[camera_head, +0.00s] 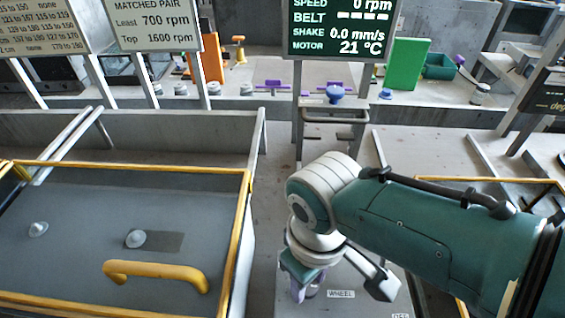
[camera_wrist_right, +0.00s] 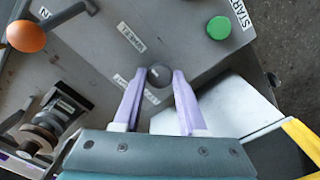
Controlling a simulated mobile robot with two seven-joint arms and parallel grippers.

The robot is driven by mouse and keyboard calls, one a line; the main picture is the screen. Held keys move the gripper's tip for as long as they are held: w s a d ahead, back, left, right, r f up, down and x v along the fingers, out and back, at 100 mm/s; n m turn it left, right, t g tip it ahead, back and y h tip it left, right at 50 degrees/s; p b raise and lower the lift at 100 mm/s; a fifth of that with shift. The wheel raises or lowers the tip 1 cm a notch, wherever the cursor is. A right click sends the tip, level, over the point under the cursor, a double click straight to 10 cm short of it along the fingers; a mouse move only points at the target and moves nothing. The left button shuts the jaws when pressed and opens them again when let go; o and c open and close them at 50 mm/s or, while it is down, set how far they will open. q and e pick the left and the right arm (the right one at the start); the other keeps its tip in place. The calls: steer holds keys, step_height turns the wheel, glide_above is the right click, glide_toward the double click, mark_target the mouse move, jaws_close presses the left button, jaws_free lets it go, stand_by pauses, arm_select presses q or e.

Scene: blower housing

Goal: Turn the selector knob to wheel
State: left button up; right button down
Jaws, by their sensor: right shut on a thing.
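The selector knob (camera_wrist_right: 159,75) is a small dark round knob on a grey panel (camera_wrist_right: 185,45). It shows between the lavender fingertips of my right gripper (camera_wrist_right: 158,80), which is shut on it. Two white labels sit near the knob in the right wrist view; the upper one (camera_wrist_right: 131,37) appears to read WHEEL. In the head view my right gripper (camera_head: 306,288) points down at the panel, left of the WHEEL label (camera_head: 341,294), and hides the knob. I cannot tell which label the knob points to. My left gripper is not in view.
A green button (camera_wrist_right: 219,28) by a START label and an orange ball-ended lever (camera_wrist_right: 26,36) stand on the panel. A yellow-framed lid with a yellow handle (camera_head: 155,273) is at left. A screen (camera_head: 342,28) reads 0 rpm.

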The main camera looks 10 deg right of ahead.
stand_by(0.3)
steer(key=shift+c, duration=2.3)
jaws_free()
step_height(320, 180, up, 10)
steer(key=p, duration=0.4)
